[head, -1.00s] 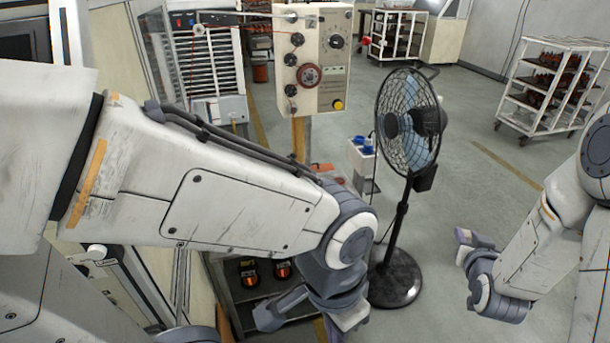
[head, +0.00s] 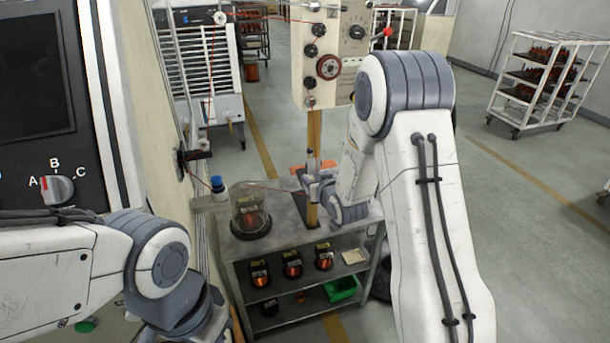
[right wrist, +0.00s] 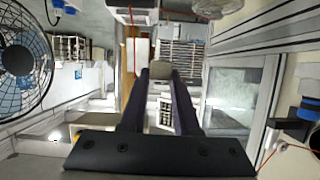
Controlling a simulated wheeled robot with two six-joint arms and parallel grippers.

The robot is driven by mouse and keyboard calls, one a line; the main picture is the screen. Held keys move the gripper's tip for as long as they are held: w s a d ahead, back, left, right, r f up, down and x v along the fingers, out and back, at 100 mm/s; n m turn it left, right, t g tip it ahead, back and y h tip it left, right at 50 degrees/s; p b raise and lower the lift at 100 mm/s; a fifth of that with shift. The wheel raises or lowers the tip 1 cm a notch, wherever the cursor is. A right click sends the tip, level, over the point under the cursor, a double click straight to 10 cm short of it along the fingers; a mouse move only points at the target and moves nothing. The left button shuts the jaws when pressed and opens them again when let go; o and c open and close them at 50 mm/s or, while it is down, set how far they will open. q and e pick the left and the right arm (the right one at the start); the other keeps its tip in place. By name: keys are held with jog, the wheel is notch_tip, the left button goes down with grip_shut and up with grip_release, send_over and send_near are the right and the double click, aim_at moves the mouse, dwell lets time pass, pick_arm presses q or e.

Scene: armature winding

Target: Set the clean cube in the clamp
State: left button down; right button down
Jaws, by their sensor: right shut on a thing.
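My right gripper (head: 313,178) reaches in from the right in the head view, above the top of a grey metal shelf unit. In the right wrist view its two dark fingers (right wrist: 160,82) are shut on a small grey block, which I take for the cube (right wrist: 160,70). Whether its faces are clean is too small to tell. A dark fitting that may be the clamp (head: 196,154) sticks out from the panel at left; it is apart from my right gripper. My left arm is at lower left, its fingers out of frame.
The shelf unit (head: 286,241) carries a glass-domed coil (head: 250,215); coils and a green bin (head: 341,288) sit lower. A red wire (head: 209,70) runs near the dark fitting. A winding machine (head: 330,55) stands behind.

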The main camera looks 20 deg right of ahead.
jog(key=w+d, duration=0.2)
jog(key=w, duration=0.1)
jog(key=w+d+b, duration=0.1)
jog(key=d, duration=0.1)
jog(key=shift+w+f, duration=0.2)
jog(key=shift+f, duration=0.15)
jog(key=shift+a+f+b, duration=0.1)
jog(key=shift+f+b, duration=0.95)
jog(key=shift+f, duration=0.75)
jog(key=shift+s, duration=0.1)
jog(key=shift+f+b, duration=0.15)
jog(key=shift+b, duration=0.25)
jog(key=shift+f+b, duration=0.75)
jog(key=shift+f, duration=0.05)
jog(key=c, duration=0.6)
grip_release()
jog(key=shift+o, duration=0.2)
